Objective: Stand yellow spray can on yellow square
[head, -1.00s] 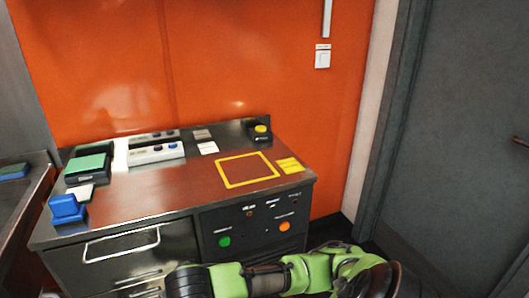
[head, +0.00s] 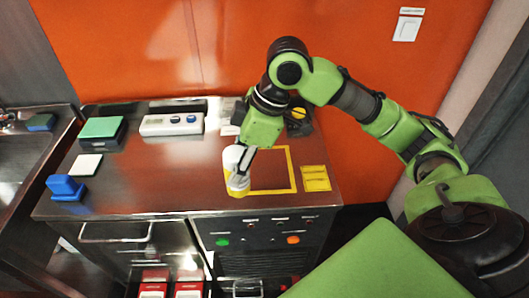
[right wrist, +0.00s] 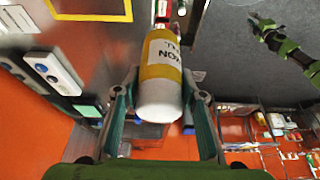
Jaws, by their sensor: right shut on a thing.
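The spray can (head: 232,157) is white with a yellow band. My right gripper (head: 241,170) is shut on it, at the left side of the yellow square outline (head: 293,172) on the counter. In the head view the can looks roughly upright; I cannot tell whether it touches the counter. In the right wrist view the can (right wrist: 160,85) sits between both fingers, and part of the yellow outline (right wrist: 40,66) shows at upper left. My left gripper (right wrist: 255,20) seems to show small at the upper right there, too small to read.
On the steel counter (head: 140,185) stand a blue block (head: 66,187), a green-topped box (head: 101,128) and a white control box (head: 171,124). A yellow label (head: 315,178) lies right of the square. A yellow-topped button box (head: 298,114) is behind my right arm.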

